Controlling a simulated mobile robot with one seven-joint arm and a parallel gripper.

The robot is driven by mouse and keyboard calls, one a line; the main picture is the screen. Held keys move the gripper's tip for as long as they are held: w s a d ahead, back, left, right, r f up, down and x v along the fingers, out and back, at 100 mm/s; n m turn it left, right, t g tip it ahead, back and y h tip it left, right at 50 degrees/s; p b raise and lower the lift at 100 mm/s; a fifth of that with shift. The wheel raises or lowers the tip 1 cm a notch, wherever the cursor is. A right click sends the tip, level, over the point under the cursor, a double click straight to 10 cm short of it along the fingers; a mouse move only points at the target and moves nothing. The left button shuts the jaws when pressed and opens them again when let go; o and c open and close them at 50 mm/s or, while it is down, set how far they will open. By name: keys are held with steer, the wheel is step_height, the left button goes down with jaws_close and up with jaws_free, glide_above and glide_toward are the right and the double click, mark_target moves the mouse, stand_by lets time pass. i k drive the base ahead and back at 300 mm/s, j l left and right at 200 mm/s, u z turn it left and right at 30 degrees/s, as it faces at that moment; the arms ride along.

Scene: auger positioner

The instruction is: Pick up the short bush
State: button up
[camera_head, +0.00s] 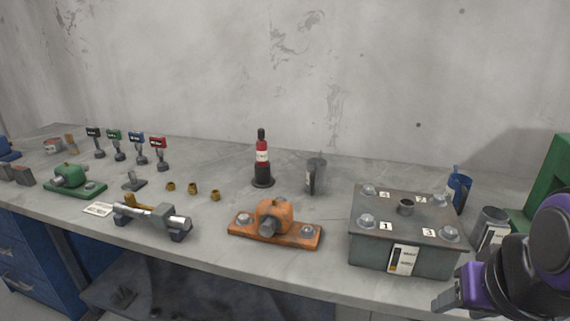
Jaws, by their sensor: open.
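Three small brass bushes stand in a row on the grey workbench (300,188), left of the middle: a left one (171,186), a middle one (193,188) and a right one (215,195). They look alike and small, and I cannot tell for sure which is the short one. My gripper (446,299) is at the lower right, in front of the grey box, far to the right of the bushes. It is open and I see nothing in it.
An orange bearing block (274,223) and a grey box with numbered bolts (405,231) stand on the bench. A shaft on supports (152,220) lies in front of the bushes. A red-black bottle (262,160) stands behind. A green block (73,180) is left.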

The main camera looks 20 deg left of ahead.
mark_target(170, 186)
steer(key=u, duration=1.45)
steer(key=z, duration=3)
steer(key=u, duration=2.9)
